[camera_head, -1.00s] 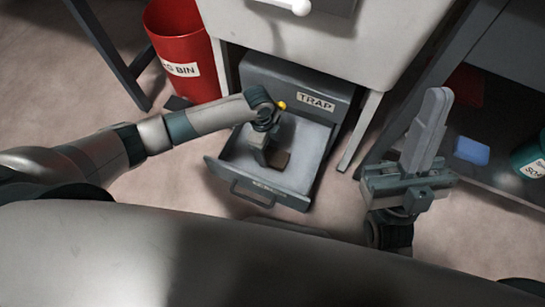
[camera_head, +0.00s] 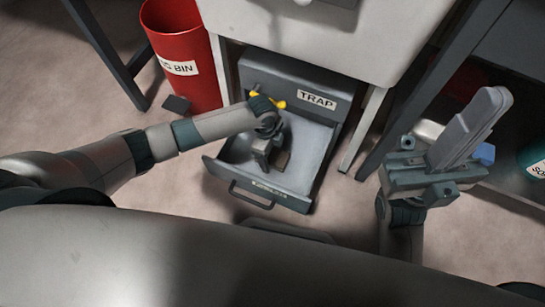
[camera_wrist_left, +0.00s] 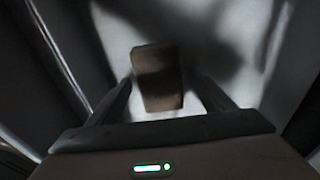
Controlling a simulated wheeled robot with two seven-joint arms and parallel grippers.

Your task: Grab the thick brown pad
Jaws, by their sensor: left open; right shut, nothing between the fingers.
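The thick brown pad (camera_wrist_left: 158,78) lies on the floor of the open grey drawer. In the left wrist view it sits between and just ahead of my left gripper's two fingers (camera_wrist_left: 165,98), with a dark shadow across it. In the head view the pad (camera_head: 282,160) shows only in part, beside my left gripper (camera_head: 268,165), which hides the rest. My left gripper is open, pointing down inside the drawer. My right gripper (camera_head: 478,128) is shut and empty, raised to the right of the drawer.
The drawer (camera_head: 312,150) is pulled out of a grey unit labelled TRAP (camera_head: 318,100); its walls surround my left gripper. A yellow item (camera_head: 279,104) shows behind my left wrist. A red bin (camera_head: 183,55) stands at the left.

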